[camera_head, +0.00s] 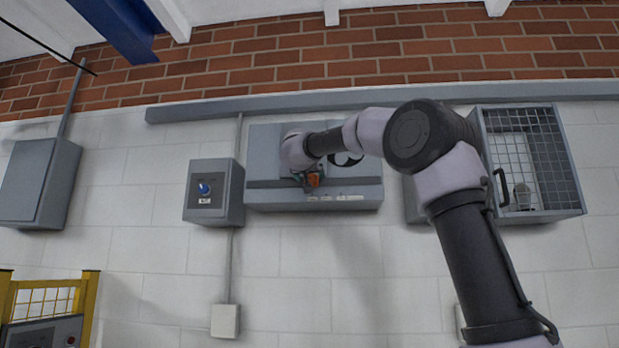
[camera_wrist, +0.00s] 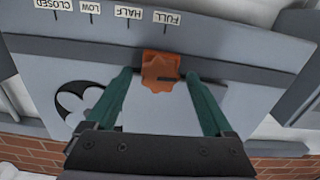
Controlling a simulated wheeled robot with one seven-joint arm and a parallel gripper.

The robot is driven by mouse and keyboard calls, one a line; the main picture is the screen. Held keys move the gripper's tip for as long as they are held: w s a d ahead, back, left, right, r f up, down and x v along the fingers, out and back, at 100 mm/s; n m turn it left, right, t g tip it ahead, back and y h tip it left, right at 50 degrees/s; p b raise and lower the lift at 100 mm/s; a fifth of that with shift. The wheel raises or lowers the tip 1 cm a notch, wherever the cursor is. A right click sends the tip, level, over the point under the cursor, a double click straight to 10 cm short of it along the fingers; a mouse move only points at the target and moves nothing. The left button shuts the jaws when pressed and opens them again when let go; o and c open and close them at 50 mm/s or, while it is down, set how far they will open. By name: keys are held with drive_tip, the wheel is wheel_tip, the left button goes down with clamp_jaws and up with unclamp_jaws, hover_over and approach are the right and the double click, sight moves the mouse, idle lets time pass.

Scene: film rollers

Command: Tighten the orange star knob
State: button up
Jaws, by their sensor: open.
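The orange star knob (camera_wrist: 160,72) sits on the dark horizontal rail of a grey wall panel (camera_wrist: 250,50), nearest the FULL label. It also shows small in the head view (camera_head: 313,180), partly hidden by my gripper. In the wrist view my gripper (camera_wrist: 160,76) is open. Its two green fingers stand one on each side of the knob, with a visible gap on both sides. I cannot tell whether the fingertips reach the knob's depth.
Upside-down labels CLOSED, LOW, HALF and FULL (camera_wrist: 170,18) line the panel. A grey box with a blue knob (camera_head: 205,190) hangs left of the panel. A mesh-fronted cabinet (camera_head: 530,160) hangs right, behind my arm.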

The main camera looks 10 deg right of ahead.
clamp_jaws()
drive_tip(key=m, duration=0.4)
drive_tip(key=shift+d+m, duration=0.1)
drive_tip(key=shift+m, duration=0.3)
drive_tip(key=m, duration=0.9)
drive_tip(key=shift+d+f, duration=0.1)
drive_tip(key=shift+f, duration=0.05)
drive_tip(key=shift+f+m, duration=0.1)
drive_tip(key=shift+m, duration=1.8)
